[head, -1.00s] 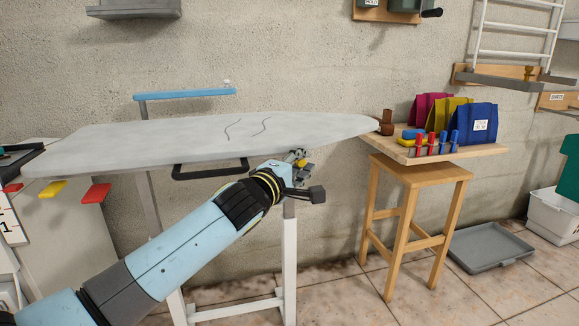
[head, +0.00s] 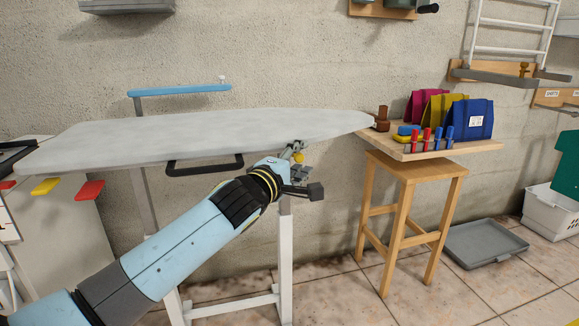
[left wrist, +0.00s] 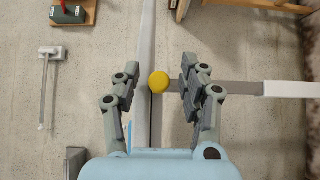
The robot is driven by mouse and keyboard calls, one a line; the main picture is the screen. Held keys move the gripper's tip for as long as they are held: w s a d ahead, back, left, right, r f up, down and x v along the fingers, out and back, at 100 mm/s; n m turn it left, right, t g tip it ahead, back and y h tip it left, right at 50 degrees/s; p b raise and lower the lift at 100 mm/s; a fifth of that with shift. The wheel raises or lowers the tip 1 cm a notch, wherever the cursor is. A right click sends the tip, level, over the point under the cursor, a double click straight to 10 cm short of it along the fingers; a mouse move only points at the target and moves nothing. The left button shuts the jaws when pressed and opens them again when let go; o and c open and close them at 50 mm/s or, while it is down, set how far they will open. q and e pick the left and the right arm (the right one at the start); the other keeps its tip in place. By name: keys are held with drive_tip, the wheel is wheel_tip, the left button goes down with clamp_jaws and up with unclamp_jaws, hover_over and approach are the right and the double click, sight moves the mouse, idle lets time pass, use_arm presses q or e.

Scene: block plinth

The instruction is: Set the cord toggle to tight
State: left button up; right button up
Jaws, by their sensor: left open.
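A yellow round knob, seemingly the cord toggle (left wrist: 159,82), sits by the edge of the ironing board (left wrist: 147,50) in the left wrist view. In the head view the toggle (head: 299,158) shows small under the board's right part, partly hidden by my gripper. The board's grey cover (head: 200,132) looks smooth, without creases. My left gripper (head: 295,152) is just below the board's near edge. In the left wrist view the left gripper (left wrist: 158,80) is open, one finger each side of the toggle, with gaps visible. My right gripper is not in view.
A black handle (head: 204,166) hangs under the board. A white leg (head: 286,250) stands below my gripper. A grey tray (head: 486,244) lies on the floor.

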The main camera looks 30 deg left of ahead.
use_arm(q)
drive_tip(key=s, duration=1.1)
drive_tip(key=shift+s+d, duration=0.15)
drive_tip(key=shift+d, duration=0.3)
drive_tip(key=s+a+f+m+g+p, duration=0.1)
drive_tip(key=s+f+g, duration=0.35)
drive_tip(key=f, duration=0.75)
drive_tip(key=s+f+m+g+p, duration=0.1)
drive_tip(key=s+f+g, duration=0.1)
drive_tip(key=s+f, duration=0.8)
drive_tip(key=s+a+f+m+g+p, duration=0.1)
drive_tip(key=s+f+g, duration=0.25)
drive_tip(key=f, duration=1.05)
drive_tip(key=s+d+f+m+g, duration=0.1)
drive_tip(key=s+f+m, duration=0.3)
drive_tip(key=s, duration=0.6)
drive_tip(key=s+d+f+m+g, duration=0.1)
drive_tip(key=s+f+m+g, duration=0.3)
drive_tip(key=s, duration=0.7)
drive_tip(key=s+d+f+m+g, duration=0.2)
drive_tip(key=s+f+m, duration=0.4)
drive_tip(key=s+m, duration=0.2)
drive_tip(key=s, duration=0.2)
drive_tip(key=shift+s+g+p, duration=0.3)
drive_tip(key=shift+c, duration=0.4)
